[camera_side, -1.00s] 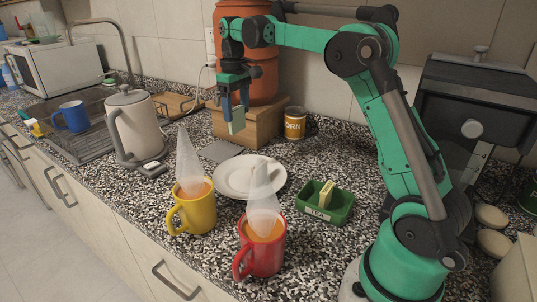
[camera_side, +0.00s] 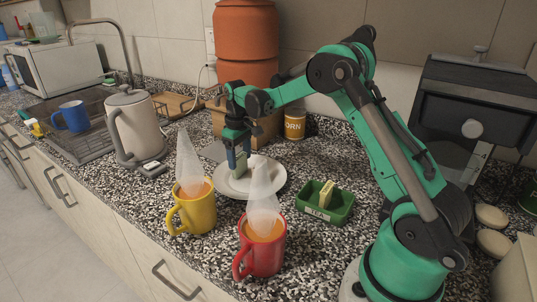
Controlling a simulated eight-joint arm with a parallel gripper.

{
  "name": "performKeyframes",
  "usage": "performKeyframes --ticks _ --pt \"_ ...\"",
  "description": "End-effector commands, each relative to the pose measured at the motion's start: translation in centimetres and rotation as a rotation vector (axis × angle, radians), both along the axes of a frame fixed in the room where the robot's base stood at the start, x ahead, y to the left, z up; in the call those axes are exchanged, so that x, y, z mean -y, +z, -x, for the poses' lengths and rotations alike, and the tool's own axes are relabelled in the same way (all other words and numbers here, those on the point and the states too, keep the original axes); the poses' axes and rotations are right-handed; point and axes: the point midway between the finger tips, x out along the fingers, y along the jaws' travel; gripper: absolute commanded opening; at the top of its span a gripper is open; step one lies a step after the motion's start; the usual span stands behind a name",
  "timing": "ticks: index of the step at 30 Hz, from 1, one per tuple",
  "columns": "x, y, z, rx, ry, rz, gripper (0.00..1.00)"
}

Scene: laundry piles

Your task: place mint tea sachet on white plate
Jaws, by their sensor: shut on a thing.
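The white plate (camera_side: 274,180) lies on the speckled counter behind the yellow and red mugs. My gripper (camera_side: 239,160) is over the left part of the plate, pointing down. It is shut on a small pale green sachet (camera_side: 240,163), which looks upright between the fingers. The sachet's lower edge is at or just above the plate; I cannot tell whether it touches. Its label is too small to read.
A yellow mug (camera_side: 195,213) and a red mug (camera_side: 262,250), both steaming, stand in front of the plate. A green tray (camera_side: 338,213) holding a pale sachet sits to the right. A wooden box (camera_side: 268,128), terracotta container (camera_side: 246,40) and grey kettle (camera_side: 132,122) stand behind.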

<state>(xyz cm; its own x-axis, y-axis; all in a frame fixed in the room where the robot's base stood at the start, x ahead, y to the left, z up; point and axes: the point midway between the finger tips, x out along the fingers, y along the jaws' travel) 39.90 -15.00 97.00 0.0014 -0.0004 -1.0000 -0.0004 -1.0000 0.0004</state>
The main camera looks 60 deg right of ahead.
Motion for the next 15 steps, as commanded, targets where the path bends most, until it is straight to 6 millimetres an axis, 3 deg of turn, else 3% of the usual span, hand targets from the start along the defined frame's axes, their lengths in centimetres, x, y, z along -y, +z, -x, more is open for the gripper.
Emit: performKeyframes --ticks 4,5,8,15 --pt "0.00 -0.29 -0.01 0.000 0.000 0.000 0.15" --pt "0.00 -0.33 -0.01 0.000 0.000 0.000 0.67" --pt "0.00 -0.29 -0.01 0.000 0.000 0.000 0.95" --pt "0.00 -0.28 -0.01 0.000 0.000 0.000 0.95"
